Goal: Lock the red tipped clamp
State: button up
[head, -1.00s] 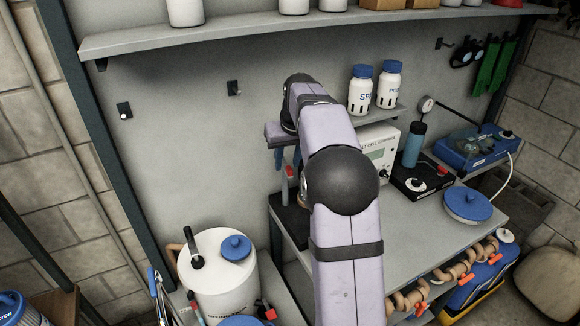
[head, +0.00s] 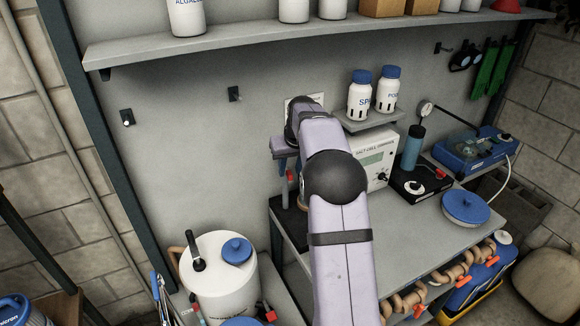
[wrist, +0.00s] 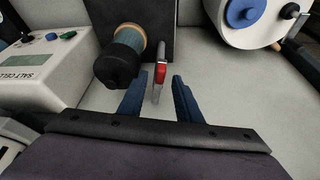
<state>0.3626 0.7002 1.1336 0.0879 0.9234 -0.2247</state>
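The clamp's red tip (wrist: 160,71) shows in the wrist view, with a grey bar beyond it and a pale part below. It lies in line with the gap between the two blue fingers of my gripper (wrist: 159,79). The fingers are apart, one on each side in the picture, and I see no contact. I cannot tell how far below the fingertips the tip is. In the head view a small red tip (head: 290,175) shows just left of my arm, which hides most of the clamp and gripper.
A capped pipe (wrist: 120,60) stands close beside the left finger. A salt cell box (wrist: 45,70) is farther left. A white drum (wrist: 240,20) is at upper right. The bench (head: 410,225) holds a blue-lidded dish (head: 466,204). A shelf with bottles (head: 360,95) is behind my arm.

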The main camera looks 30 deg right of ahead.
jog(key=shift+w+f, duration=0.2)
jog(key=shift+f, duration=0.4)
grip_shut()
jog(key=w+a+m+g+h+p, duration=0.1)
jog(key=m+p, duration=0.1)
jog(key=m, duration=0.1)
jog(key=w+a+m+h+p, duration=0.1)
jog(key=m+p, duration=0.2)
jog(key=m, duration=0.1)
jog(key=w+a+m+g+h+p, duration=0.1)
jog(key=a+m+p, duration=0.1)
jog(key=m+p, duration=0.1)
jog(key=shift+w+r+m+g, duration=0.2)
jog(key=shift+m+g, duration=0.1)
jog(key=shift+m, duration=0.4)
jog(key=shift+w+f, duration=0.1)
